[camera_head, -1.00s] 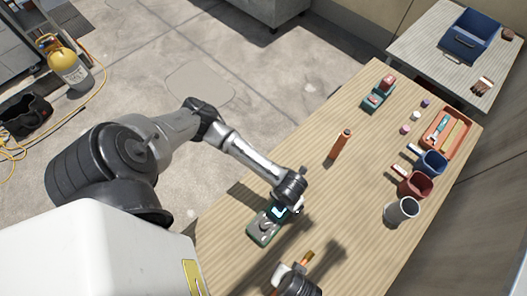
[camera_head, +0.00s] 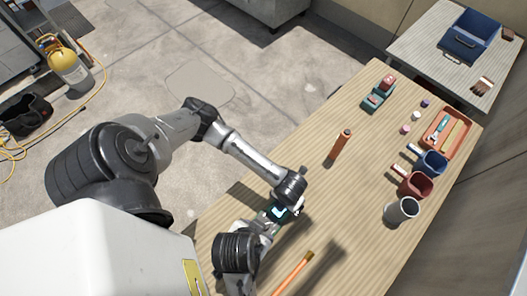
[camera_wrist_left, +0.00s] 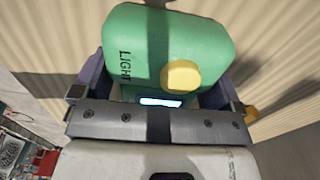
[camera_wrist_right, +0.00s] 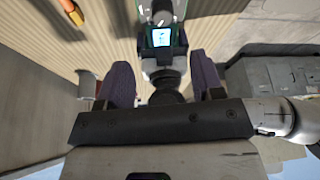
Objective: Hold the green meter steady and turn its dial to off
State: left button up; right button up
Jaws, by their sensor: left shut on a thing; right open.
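The green meter (camera_wrist_left: 155,45) is between the purple fingers of my left gripper (camera_wrist_left: 163,82), which is shut on it. My right gripper (camera_wrist_right: 162,80) is open. In the right wrist view the meter's screen (camera_wrist_right: 161,37) is beyond its fingers, apart from them.
An orange stick (camera_head: 293,273) and an orange-brown cylinder (camera_head: 340,145) are on the wooden bench (camera_head: 350,225). A grey cup (camera_head: 401,210), red pot (camera_head: 415,185), blue pot (camera_head: 431,163) and orange tray (camera_head: 455,122) line the right edge.

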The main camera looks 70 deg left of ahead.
pick_arm(q)
jog(key=shift+a+f, duration=0.15)
jog(key=shift+f, duration=0.1)
pick_arm(e)
jog(key=x, duration=1.1)
jog(key=shift+a+f, duration=0.3)
jog(key=shift+c, duration=0.2)
jog(key=c, duration=0.9)
